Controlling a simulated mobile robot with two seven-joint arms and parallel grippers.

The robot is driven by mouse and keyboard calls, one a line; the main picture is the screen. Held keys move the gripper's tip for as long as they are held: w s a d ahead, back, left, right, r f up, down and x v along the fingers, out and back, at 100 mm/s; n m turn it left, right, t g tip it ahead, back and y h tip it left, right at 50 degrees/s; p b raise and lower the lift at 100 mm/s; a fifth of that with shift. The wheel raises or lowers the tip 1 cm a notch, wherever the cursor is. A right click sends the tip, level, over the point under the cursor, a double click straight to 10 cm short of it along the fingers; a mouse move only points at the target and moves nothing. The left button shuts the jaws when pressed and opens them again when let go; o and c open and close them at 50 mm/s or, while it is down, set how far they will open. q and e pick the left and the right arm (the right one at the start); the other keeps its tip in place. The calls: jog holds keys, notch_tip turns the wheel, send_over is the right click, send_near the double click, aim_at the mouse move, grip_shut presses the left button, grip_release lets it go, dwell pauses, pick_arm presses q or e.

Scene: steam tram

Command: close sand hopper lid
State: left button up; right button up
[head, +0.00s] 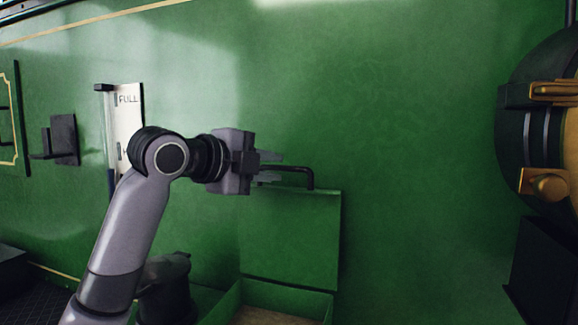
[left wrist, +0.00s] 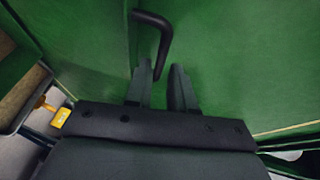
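The sand hopper lid (head: 290,240) is a green panel standing raised, about upright, against the green wall. A black bent handle (head: 296,169) is at its top edge, and it also shows in the left wrist view (left wrist: 155,24). The open hopper box (head: 232,302) is below, with tan sand-like content inside. My left gripper (head: 271,167) is at the left end of the handle, its fingers apart above and below the bar. In the left wrist view the handle's lower end reaches between the fingertips (left wrist: 164,75); I cannot tell whether they touch it. My right gripper is not in view.
A gauge plate marked FULL (head: 127,105) and a black bracket (head: 62,140) are on the wall at left. A round dark fitting with brass parts (head: 545,184) stands at the right. The wall between lid and fitting is bare.

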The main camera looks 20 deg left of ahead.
aim_at(283, 169)
pick_arm(q)
jog(key=shift+p+x, duration=0.5)
jog(key=shift+x, duration=1.95)
grip_shut()
